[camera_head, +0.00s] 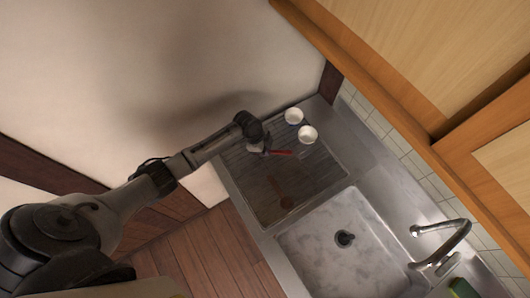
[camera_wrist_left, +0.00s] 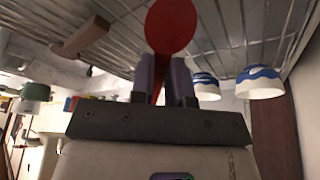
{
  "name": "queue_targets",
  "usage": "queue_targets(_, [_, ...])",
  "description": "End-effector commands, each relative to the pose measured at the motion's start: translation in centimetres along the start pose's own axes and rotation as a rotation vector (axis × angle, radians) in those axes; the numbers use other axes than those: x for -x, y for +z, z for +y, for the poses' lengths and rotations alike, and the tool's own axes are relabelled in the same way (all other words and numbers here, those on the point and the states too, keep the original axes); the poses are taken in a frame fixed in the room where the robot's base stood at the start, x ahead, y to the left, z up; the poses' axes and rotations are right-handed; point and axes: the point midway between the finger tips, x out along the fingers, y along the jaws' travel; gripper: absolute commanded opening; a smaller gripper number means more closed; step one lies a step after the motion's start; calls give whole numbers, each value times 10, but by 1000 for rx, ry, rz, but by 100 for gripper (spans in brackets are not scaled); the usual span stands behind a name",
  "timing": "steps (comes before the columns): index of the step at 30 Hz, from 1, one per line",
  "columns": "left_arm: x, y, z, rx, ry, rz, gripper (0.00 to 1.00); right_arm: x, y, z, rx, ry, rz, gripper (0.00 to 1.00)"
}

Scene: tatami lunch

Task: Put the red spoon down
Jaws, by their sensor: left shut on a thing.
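My left gripper (camera_head: 266,149) is over the ridged metal drainboard (camera_head: 320,175) beside the sink. It is shut on the red spoon (camera_head: 282,152), which points right from the fingers in the head view. In the left wrist view the spoon's round red bowl (camera_wrist_left: 171,26) extends beyond the two fingers (camera_wrist_left: 165,78), and its handle runs between them. I cannot tell whether the spoon touches the metal. My right gripper is not in view.
Two white cups (camera_head: 294,115) (camera_head: 308,133) stand close by at the drainboard's back; the wrist view shows blue patterns on them (camera_wrist_left: 260,82). The sink (camera_head: 320,250) looks empty. A tap (camera_head: 455,240) and a green sponge (camera_head: 462,287) are at right.

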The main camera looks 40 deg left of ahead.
Motion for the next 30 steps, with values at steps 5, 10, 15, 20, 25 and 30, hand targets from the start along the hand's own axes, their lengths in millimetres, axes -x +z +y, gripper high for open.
queue_targets(5, [-21,8,0,3,3,-1,0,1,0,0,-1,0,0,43])
queue_targets(10, [-34,13,0,2,2,0,0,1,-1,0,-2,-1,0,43])
queue_targets(15, [-36,14,0,0,0,0,0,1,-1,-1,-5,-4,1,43])
queue_targets(20, [-36,14,0,0,1,0,0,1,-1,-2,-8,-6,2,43])
queue_targets(25, [-39,15,0,0,0,0,19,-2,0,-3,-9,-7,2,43])
queue_targets(30, [-39,15,0,0,1,-1,35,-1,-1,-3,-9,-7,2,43])
